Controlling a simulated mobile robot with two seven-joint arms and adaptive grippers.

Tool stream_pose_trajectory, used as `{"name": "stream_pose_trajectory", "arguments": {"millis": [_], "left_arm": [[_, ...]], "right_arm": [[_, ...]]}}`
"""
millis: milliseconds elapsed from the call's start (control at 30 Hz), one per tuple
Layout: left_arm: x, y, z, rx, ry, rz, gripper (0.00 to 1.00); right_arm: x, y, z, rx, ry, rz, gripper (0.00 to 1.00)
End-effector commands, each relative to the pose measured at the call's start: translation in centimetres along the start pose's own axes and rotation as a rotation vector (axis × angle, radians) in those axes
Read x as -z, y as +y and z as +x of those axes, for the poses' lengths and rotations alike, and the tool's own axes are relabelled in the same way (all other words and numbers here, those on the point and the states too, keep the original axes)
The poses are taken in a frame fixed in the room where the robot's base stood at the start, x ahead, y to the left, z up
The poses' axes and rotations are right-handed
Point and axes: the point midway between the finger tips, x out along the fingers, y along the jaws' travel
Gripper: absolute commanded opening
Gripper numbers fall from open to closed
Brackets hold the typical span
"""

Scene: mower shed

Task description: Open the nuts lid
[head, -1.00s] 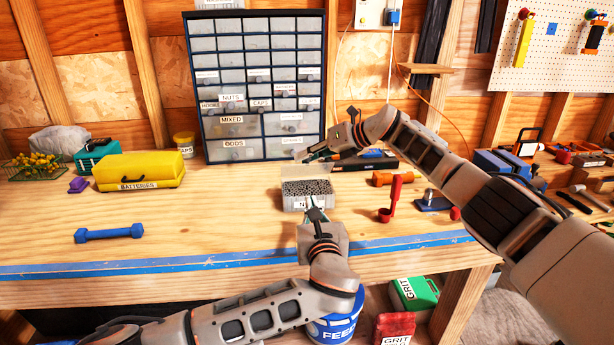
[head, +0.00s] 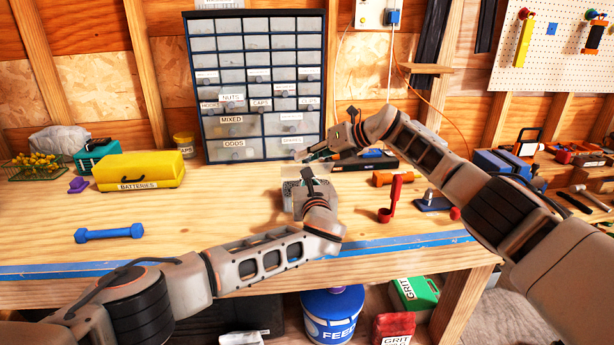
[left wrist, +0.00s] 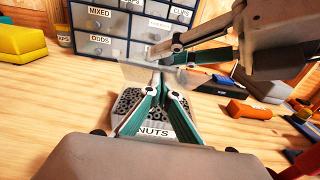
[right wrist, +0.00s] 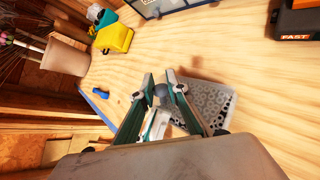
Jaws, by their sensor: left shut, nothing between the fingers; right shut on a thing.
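The nuts box (head: 290,200) is a small grey box on the workbench, full of nuts, with a NUTS label in the left wrist view (left wrist: 155,132). Its clear lid (left wrist: 138,72) stands raised at the back of the box. My right gripper (head: 303,156) is behind the box, shut on the lid; in the right wrist view a small round grey piece sits between its fingertips (right wrist: 163,92). My left gripper (head: 308,172) is shut and empty above the box, its tips close to the lid (left wrist: 160,78). Whether they touch the lid I cannot tell. My left wrist hides part of the box.
A drawer cabinet (head: 260,85) stands behind the box. A yellow batteries case (head: 140,171) and a blue dumbbell (head: 109,233) are to the left. A red upright tool (head: 391,200) and an orange cylinder (head: 392,179) are to the right. The bench between dumbbell and box is clear.

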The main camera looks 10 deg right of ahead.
Motion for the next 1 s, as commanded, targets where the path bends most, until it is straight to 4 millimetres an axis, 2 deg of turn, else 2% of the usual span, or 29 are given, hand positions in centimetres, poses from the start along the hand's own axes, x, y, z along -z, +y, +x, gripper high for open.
{"name": "stream_pose_trajectory", "arguments": {"millis": [467,500,533,1000], "left_arm": [[-0.25,-0.05,0.16,0.001,0.0,0.0,0.0],[-0.26,-0.05,0.16,0.001,0.0,0.0,0.0],[-0.26,-0.04,0.16,0.001,0.0,0.0,0.0],[-0.23,-0.04,0.16,0.001,0.0,0.0,0.0]], "right_arm": [[-0.25,0.28,-0.08,-0.004,-0.003,-0.002,0.0],[-0.25,0.28,-0.08,-0.004,-0.003,-0.002,0.25],[-0.25,0.27,-0.07,-0.004,-0.003,-0.002,0.33],[-0.1,-0.07,-0.5,0.0,-0.002,-0.001,0.33]]}}
